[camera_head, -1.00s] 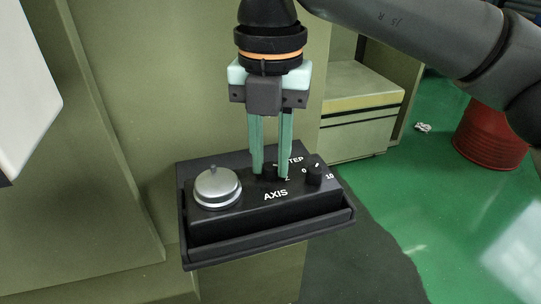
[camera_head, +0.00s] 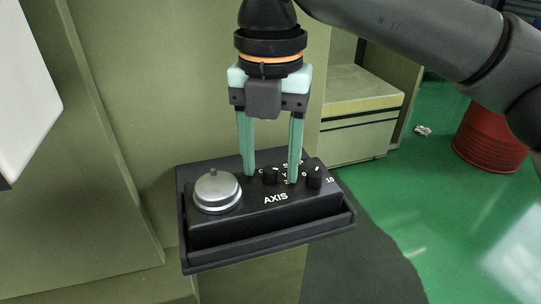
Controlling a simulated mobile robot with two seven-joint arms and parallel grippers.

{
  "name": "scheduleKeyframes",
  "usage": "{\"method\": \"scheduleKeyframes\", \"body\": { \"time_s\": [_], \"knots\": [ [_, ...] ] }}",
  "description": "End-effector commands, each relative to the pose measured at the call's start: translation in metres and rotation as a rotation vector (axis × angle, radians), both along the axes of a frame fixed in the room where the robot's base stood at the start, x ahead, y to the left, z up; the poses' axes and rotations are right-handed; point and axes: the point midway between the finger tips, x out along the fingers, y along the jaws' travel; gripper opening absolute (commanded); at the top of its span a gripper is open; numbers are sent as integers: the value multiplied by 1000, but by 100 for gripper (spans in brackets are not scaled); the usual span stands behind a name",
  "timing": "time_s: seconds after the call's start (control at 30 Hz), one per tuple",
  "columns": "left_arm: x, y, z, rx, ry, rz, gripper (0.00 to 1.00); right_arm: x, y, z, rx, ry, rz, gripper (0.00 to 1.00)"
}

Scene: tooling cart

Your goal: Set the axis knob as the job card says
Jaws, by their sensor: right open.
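The black control box (camera_head: 235,232) sits on a shelf against the cabinet and carries the white label AXIS. The axis knob (camera_head: 270,176) is a small black knob above that label. My right gripper (camera_head: 270,180) points down with its teal fingers open, one on each side of the axis knob and apart from it. The fingers partly cover the markings around the knob, so its setting cannot be read. The job card is not recognisable in this view. My left gripper is not in view.
A silver handwheel (camera_head: 217,191) is left of the axis knob, close to the left finger. A second black knob (camera_head: 315,177) with a numbered scale is close to the right finger. A red drum (camera_head: 491,138) stands on the green floor at the right.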

Motion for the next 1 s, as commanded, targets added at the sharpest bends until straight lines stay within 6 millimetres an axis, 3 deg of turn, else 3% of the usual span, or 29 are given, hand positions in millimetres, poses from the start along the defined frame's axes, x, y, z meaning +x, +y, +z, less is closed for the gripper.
{"method": "scheduleKeyframes", "body": {
  "time_s": [0.13, 0.27, 0.6, 0.73, 1.0],
  "knots": [
    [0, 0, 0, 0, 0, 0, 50, 0, 0, 2, 0, 0, 0, 57],
    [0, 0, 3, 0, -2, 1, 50, 0, 1, 17, 1, -2, 0, 57],
    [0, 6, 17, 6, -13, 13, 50, 0, 1, 92, 0, -3, -2, 57],
    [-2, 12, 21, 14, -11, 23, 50, 0, 0, 113, -2, -3, -2, 57],
    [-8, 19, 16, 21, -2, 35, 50, 0, 0, 126, 0, 0, -1, 57]
  ]
}}
